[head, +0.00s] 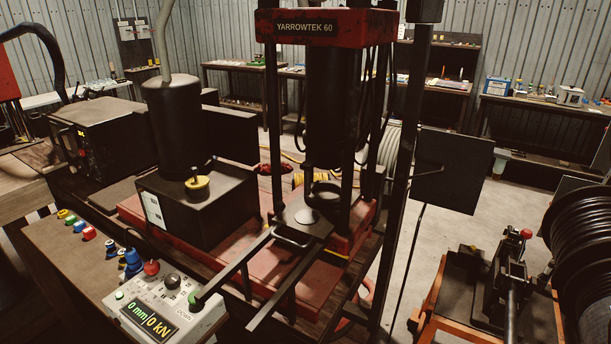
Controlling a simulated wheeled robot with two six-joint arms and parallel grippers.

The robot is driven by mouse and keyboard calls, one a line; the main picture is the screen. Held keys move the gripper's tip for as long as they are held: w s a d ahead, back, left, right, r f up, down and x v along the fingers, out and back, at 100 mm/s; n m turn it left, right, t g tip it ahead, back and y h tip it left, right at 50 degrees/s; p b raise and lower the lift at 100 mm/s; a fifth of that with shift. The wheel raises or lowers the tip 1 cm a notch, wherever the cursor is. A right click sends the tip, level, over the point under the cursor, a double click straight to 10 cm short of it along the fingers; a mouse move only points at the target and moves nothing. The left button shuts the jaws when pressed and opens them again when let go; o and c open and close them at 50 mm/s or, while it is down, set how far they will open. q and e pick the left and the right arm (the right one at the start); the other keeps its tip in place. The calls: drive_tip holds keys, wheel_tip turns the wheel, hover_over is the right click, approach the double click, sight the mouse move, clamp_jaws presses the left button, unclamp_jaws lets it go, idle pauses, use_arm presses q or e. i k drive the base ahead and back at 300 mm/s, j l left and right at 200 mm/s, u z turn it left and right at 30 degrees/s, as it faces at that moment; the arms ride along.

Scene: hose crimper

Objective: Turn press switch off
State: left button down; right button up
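The red and black press (322,26) marked YARROWTEK 60 stands in the middle of the head view. Its grey control box (172,300) is at the lower left, with a lit green display (148,322) reading 0 mm and 0 kN. On the box are a red knob (151,268), a black knob (172,282), a green button (195,299) and a small green light or button (119,295). I cannot tell which of these is the press switch. Neither of my grippers is in view.
Several coloured fittings (82,226) lie on the bench left of the control box. Two dark rails (292,287) stick out from the press towards the box's right side. A black hose reel (580,235) stands at the right. Open floor (455,225) lies between press and reel.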

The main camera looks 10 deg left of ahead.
sight(151, 266)
drive_tip(key=u, duration=1.25)
